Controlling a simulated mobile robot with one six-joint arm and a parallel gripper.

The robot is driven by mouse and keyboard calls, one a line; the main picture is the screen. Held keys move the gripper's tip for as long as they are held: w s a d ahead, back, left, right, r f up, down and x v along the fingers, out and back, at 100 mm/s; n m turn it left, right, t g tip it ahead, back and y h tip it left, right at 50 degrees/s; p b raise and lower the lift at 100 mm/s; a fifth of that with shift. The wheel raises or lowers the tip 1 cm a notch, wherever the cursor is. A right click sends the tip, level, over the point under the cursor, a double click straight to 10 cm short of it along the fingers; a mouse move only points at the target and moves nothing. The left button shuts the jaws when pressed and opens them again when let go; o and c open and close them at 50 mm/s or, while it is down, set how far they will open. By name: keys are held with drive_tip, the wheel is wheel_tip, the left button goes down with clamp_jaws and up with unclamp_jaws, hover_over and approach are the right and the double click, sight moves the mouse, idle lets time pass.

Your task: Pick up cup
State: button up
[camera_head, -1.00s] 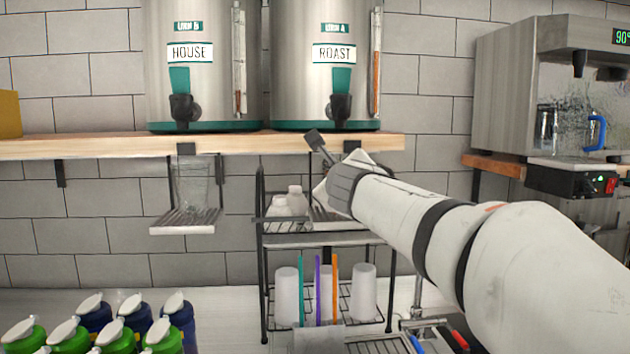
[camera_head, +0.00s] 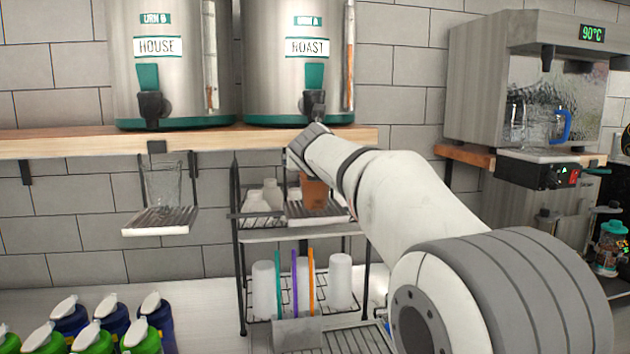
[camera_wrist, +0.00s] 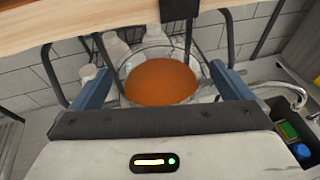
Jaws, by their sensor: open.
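A clear cup (camera_head: 315,194) holding orange-brown liquid stands on a drip tray (camera_head: 335,214) below the ROAST urn (camera_head: 297,70). In the wrist view the cup (camera_wrist: 160,82) is seen from above, with its round rim between the two blue-grey fingers. My gripper (camera_wrist: 162,72) is open, with one finger at each side of the cup; I cannot tell whether either touches it. In the head view my gripper (camera_head: 303,150) is near the cup, just below the urn's tap, and its fingers are mostly hidden by my arm.
A wooden shelf (camera_head: 70,143) runs close above the cup. An empty glass (camera_head: 165,184) stands on another tray to the left. Several bottles (camera_head: 115,320) stand at lower left. A machine (camera_head: 480,85) is at right.

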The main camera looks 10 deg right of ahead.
drive_tip(key=shift+w+d+f, duration=0.1)
drive_tip(key=shift+w+f, duration=0.1)
drive_tip(key=shift+w, duration=0.4)
drive_tip(key=shift+c, duration=0.6)
drive_tip(key=c, duration=1)
drive_tip(key=shift+c, duration=0.8)
drive_tip(key=shift+r, duration=0.1)
